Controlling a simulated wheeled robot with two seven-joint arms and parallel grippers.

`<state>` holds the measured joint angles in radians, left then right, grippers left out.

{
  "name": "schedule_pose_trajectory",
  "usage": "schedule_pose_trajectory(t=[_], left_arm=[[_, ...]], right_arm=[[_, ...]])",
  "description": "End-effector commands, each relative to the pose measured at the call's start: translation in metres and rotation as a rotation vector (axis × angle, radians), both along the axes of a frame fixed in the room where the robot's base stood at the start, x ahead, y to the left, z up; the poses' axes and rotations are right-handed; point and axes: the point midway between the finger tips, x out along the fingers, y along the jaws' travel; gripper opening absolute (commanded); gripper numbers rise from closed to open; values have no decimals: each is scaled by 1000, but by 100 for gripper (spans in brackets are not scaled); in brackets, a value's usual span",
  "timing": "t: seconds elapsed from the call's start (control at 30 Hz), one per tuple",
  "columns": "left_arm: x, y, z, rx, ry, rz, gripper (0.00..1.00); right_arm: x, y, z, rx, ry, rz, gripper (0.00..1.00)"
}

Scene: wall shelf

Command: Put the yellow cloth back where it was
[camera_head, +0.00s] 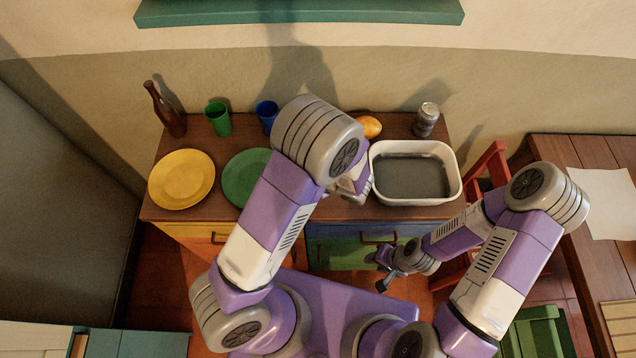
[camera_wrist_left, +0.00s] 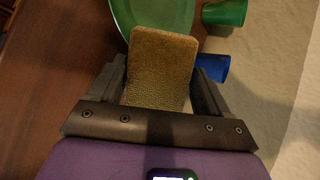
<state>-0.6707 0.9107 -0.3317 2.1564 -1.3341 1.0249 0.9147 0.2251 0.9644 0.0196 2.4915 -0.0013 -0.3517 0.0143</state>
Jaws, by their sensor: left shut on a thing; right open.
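The yellow cloth (camera_wrist_left: 160,68) shows in the left wrist view as a flat, stiff-looking, rounded rectangle with a rough yellow-brown face. My left gripper (camera_wrist_left: 158,82) is shut on it, one finger on each side. In the head view my left arm reaches over the cabinet top and its wrist is beside the white basin (camera_head: 459,184); the arm hides the fingers and the cloth there. My right gripper (camera_head: 383,272) is open and empty, low in front of the cabinet drawers.
A red chair (camera_head: 490,160) stands right.

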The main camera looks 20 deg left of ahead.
Motion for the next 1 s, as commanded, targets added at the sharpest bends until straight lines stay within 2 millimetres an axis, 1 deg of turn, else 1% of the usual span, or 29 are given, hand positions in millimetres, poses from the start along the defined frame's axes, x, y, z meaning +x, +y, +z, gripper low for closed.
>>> schedule_pose_trajectory(t=[0.03,0.1,0.3,0.5,0.73,0.83,1.0], left_arm=[[-1,-1,3,-64,60,-8,54],[-2,-6,4,-131,146,-38,54],[-1,-22,13,-283,373,-140,54],[5,-41,30,-378,579,-253,54],[12,-55,49,-413,719,-338,54],[13,-56,44,-415,743,-350,54],[12,-57,11,-414,749,-354,54]], right_arm=[[0,0,4,0,0,0,40],[0,0,6,0,0,0,40],[0,0,13,0,-1,0,40],[0,0,20,0,-1,0,40],[0,0,25,0,-1,0,40],[1,0,24,0,-1,0,40],[0,0,21,0,-1,0,40]])
